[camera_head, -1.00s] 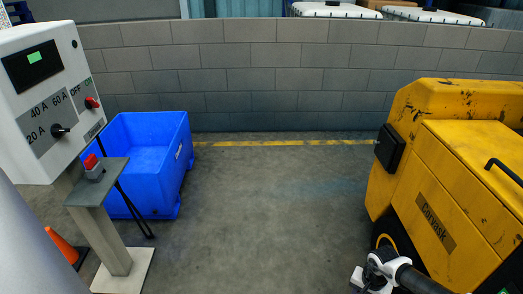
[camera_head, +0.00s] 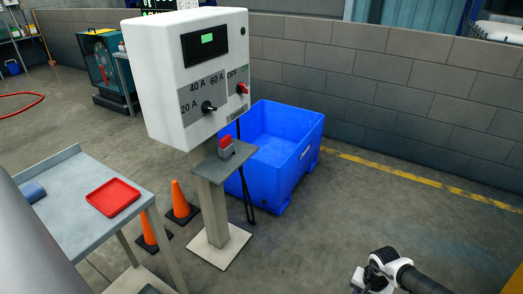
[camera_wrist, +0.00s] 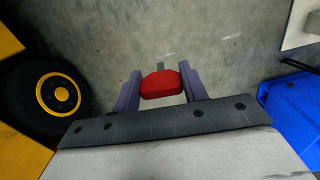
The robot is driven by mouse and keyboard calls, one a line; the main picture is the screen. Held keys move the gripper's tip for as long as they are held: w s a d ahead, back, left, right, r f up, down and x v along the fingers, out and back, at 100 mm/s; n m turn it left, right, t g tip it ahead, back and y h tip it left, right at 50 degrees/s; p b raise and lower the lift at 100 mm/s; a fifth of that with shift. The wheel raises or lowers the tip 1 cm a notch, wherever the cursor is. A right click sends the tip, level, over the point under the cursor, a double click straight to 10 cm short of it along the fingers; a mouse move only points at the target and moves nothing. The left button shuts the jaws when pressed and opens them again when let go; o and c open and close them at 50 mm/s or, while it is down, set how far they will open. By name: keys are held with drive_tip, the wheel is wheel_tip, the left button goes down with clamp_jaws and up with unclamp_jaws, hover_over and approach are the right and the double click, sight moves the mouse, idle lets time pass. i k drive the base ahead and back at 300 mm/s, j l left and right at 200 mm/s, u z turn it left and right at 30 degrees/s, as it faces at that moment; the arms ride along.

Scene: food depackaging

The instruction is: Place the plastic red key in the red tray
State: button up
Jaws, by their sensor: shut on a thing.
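My gripper (camera_wrist: 162,88) is shut on the red key (camera_wrist: 160,85), which sits between its two fingers in the wrist view, above the concrete floor. In the head view my wrist shows at the lower right, and the key cannot be made out there. The red tray (camera_head: 112,197) lies flat on a grey table (camera_head: 82,232) at the lower left of the head view. It looks empty. My gripper is far to the right of the tray.
A control box (camera_head: 200,80) on a post stands between the table and a blue bin (camera_head: 290,165). A small shelf on the post holds a red-topped block (camera_head: 225,147). Orange cones (camera_head: 180,200) stand by the table. The floor at right is clear.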

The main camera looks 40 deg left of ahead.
sight(113, 198)
drive_tip(key=l+u, duration=0.1)
drive_tip(key=u, duration=0.25)
drive_tip(key=i+l+u, duration=0.1)
drive_tip(key=u, duration=0.25)
drive_tip(key=l+u, duration=0.3)
drive_tip(key=i+j, duration=0.05)
drive_tip(key=j, duration=0.05)
